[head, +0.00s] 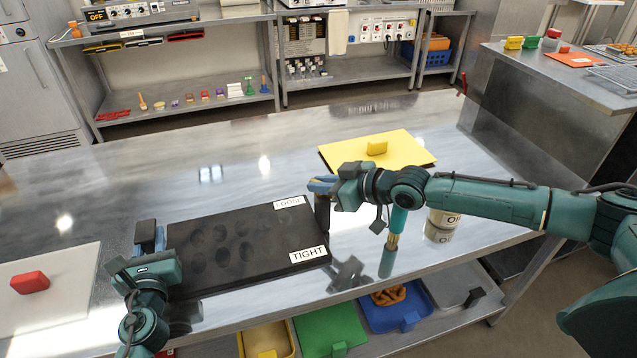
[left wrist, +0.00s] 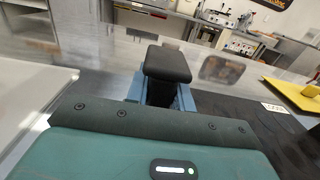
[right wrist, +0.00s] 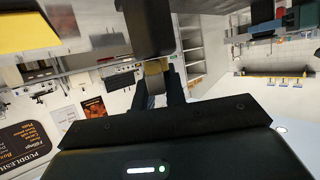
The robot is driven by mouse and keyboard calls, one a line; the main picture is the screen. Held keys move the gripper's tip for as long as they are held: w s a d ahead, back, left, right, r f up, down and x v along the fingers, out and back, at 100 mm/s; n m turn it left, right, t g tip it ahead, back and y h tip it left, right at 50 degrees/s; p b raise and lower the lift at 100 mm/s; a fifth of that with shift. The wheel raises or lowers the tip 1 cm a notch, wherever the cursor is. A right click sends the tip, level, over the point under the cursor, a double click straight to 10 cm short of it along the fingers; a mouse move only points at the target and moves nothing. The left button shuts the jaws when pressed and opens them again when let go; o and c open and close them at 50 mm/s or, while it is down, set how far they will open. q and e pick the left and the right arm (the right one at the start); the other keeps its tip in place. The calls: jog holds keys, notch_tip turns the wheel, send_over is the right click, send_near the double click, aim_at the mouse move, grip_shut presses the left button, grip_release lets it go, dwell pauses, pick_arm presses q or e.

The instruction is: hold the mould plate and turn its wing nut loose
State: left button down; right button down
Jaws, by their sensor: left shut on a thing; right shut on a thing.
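The dark mould plate (head: 215,280) lies on the steel table, with several round hollows in its top. White labels read LOOSE (head: 289,202) and TIGHT (head: 308,254) at its right end. My left gripper (head: 150,243) is shut on the plate's black handle block (left wrist: 168,64) at its left end. My right gripper (head: 323,186) is shut at the plate's right end, above a dark upright post (head: 322,214). In the right wrist view a small brass-yellow piece, which looks like the wing nut (right wrist: 155,67), shows between the fingers; its wings are mostly hidden.
A yellow board (head: 400,150) with a yellow handle lies behind my right gripper. A white board (head: 60,295) with a red handle lies at the left. A labelled tin (head: 443,218) and a teal-handled brush (head: 397,222) stand under my right arm. The back left of the table is clear.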

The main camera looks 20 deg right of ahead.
jog(key=shift+s+a+f, duration=0.1)
jog(key=shift+s+a, duration=0.05)
jog(key=shift+a, duration=0.1)
jog(key=c, duration=1.8)
grip_release()
jog(key=o, duration=0.4)
jog(key=shift+d, duration=0.25)
jog(key=shift+c, duration=0.2)
jog(key=v, duration=0.7)
jog(key=shift+d, duration=0.15)
jog(key=shift+s, duration=0.1)
